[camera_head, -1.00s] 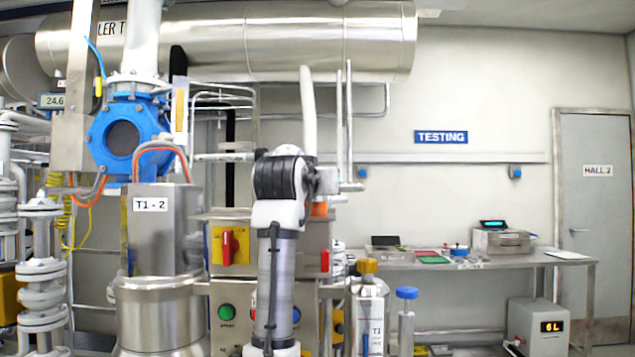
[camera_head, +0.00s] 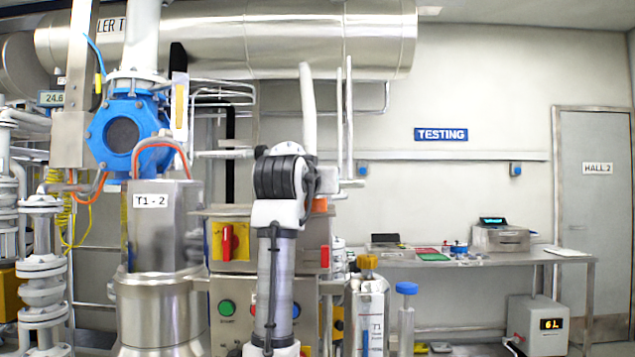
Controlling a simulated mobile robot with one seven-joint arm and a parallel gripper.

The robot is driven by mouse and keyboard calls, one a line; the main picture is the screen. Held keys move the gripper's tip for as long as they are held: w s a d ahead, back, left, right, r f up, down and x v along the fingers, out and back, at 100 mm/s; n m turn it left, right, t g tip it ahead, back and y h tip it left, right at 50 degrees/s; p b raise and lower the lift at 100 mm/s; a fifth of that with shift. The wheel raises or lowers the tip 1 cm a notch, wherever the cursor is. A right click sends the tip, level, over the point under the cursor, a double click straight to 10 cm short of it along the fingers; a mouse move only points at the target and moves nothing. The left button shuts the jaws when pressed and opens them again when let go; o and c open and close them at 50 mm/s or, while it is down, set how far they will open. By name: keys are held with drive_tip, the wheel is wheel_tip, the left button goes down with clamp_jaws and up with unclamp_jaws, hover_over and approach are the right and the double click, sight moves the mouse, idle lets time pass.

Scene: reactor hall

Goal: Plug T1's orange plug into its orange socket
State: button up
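My arm stands upright in the middle of the view, and its dark ringed joint hides part of the control cabinet (camera_head: 235,280) behind it. My gripper cannot be made out; the arm seems to hide it. A small orange piece (camera_head: 320,205) shows just right of the arm's upper joint, at the cabinet's top edge; I cannot tell whether it is a plug or a socket. An orange cable (camera_head: 160,146) arches over the steel housing labelled T1 - 2 (camera_head: 158,228). Another orange cable (camera_head: 97,190) hangs left of the blue valve (camera_head: 122,135). No plug end is clear on either.
A steel bench (camera_head: 480,262) with instruments stands at the right. A steel bottle labelled T1 (camera_head: 370,315) and a blue-capped cylinder (camera_head: 406,315) stand before it. White upright pipes (camera_head: 308,115) rise behind my arm. Floor-standing white pipework (camera_head: 42,270) is at the left.

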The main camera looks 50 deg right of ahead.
drive_tip(key=shift+f, duration=0.35)
drive_tip(key=o, duration=1)
drive_tip(key=shift+o, duration=0.2)
drive_tip(key=shift+a, duration=0.1)
drive_tip(key=b+v, duration=0.4)
drive_tip(key=v, duration=0.9)
drive_tip(key=shift+s+a, duration=0.25)
